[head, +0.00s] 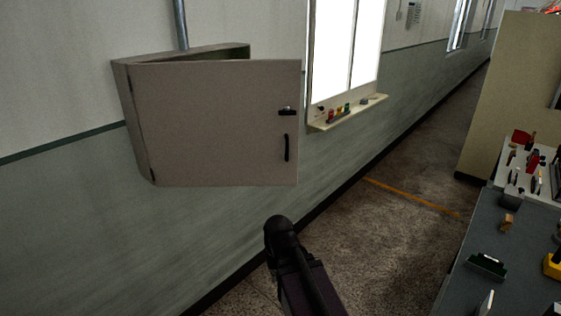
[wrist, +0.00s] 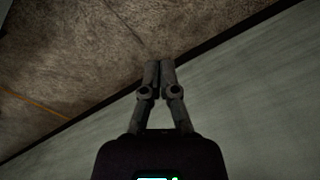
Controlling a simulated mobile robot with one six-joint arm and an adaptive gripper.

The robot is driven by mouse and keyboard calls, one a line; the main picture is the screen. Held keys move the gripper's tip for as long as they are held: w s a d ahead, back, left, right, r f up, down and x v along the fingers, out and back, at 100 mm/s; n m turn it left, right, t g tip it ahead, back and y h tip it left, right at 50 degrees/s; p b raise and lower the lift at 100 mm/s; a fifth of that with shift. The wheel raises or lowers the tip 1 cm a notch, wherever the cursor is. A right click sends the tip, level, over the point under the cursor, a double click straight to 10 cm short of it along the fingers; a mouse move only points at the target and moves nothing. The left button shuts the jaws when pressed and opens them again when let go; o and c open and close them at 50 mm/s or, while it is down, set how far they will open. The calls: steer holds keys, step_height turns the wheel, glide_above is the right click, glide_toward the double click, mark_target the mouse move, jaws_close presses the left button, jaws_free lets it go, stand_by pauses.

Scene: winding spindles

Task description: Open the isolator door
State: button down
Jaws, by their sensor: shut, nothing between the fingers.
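The isolator is a grey box (head: 138,118) on the wall at the left of the head view. Its door (head: 210,120) is hinged on the left and stands ajar, with its right edge swung out from the box. A dark gap shows above the door's top edge. The door carries a black upright handle (head: 287,147) and a small dark latch (head: 287,112) near its right edge. My gripper (wrist: 159,68) is shut and empty in the wrist view, pointing at the floor and wall foot. The door is not in the wrist view.
A conduit (head: 181,24) rises above the box. A window ledge (head: 347,113) with small items juts out to its right. A grey bench (head: 510,245) with tools stands at the right. Floor (head: 390,240) between wall and bench is clear. My dark arm shows at the bottom.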

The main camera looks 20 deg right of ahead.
mark_target(297, 171)
steer(key=w+d+r+m+t+y+b, duration=0.15)
steer(key=w+d+y, duration=0.3)
steer(key=w, duration=0.55)
steer(key=w+d+r+m+t+y+b, duration=0.1)
steer(key=w+d+r+m+t+y, duration=0.3)
steer(key=w, duration=0.6)
steer(key=w+d+r+t+y+b, duration=0.1)
steer(key=w+d+r+t+y, duration=0.1)
steer(key=d, duration=0.7)
steer(key=w+d+r+m+t+y+b, duration=0.1)
steer(key=w+d+r+t+y, duration=0.1)
steer(key=w+d+r+y, duration=0.2)
steer(key=w+d+r, duration=0.2)
steer(key=w+d, duration=0.2)
steer(key=d, duration=0.1)
steer(key=shift+w+d+r, duration=0.15)
steer(key=shift+d+r, duration=0.1)
steer(key=shift+d, duration=0.1)
steer(key=shift+a+t, duration=0.1)
steer(key=shift+t, duration=0.15)
steer(key=w+a, duration=0.1)
steer(key=a, duration=0.2)
steer(key=w+a, duration=0.1)
steer(key=a, duration=0.2)
steer(key=w+a, duration=0.1)
steer(key=a, duration=0.1)
steer(key=shift+a, duration=0.4)
steer(key=shift+s+a, duration=0.15)
steer(key=shift+s, duration=0.45)
